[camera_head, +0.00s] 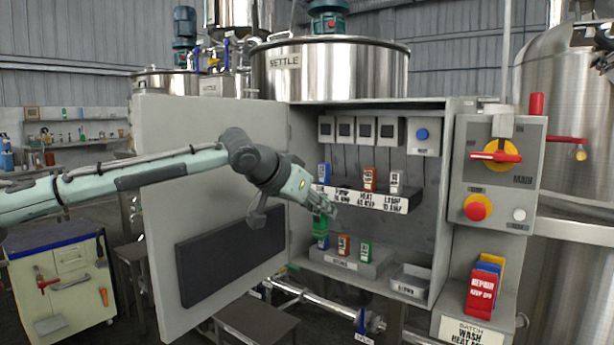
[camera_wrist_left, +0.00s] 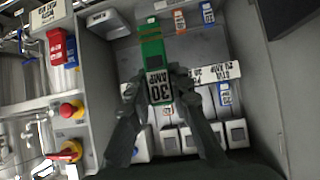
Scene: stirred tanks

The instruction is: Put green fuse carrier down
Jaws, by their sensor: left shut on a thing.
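My left gripper (camera_head: 322,205) is inside the open grey control cabinet, in front of the upper shelf. It is shut on the green fuse carrier (camera_wrist_left: 153,62), which bears a "30 AMP" label in the left wrist view. In the head view the carrier (camera_head: 320,228) hangs below the fingers, over the left end of the lower spares rack (camera_head: 340,263). In that rack stand a blue carrier (camera_head: 323,243), an orange carrier (camera_head: 344,246) and another green carrier (camera_head: 365,251). I cannot tell whether the held carrier touches the rack.
The labelled upper shelf (camera_head: 385,202) holds blue, orange and white carriers. An open grey bin (camera_head: 411,280) sits right of the rack. The cabinet door (camera_head: 165,225) stands open at left. The red-handled main switch (camera_head: 495,155) and red button (camera_head: 477,207) are at right.

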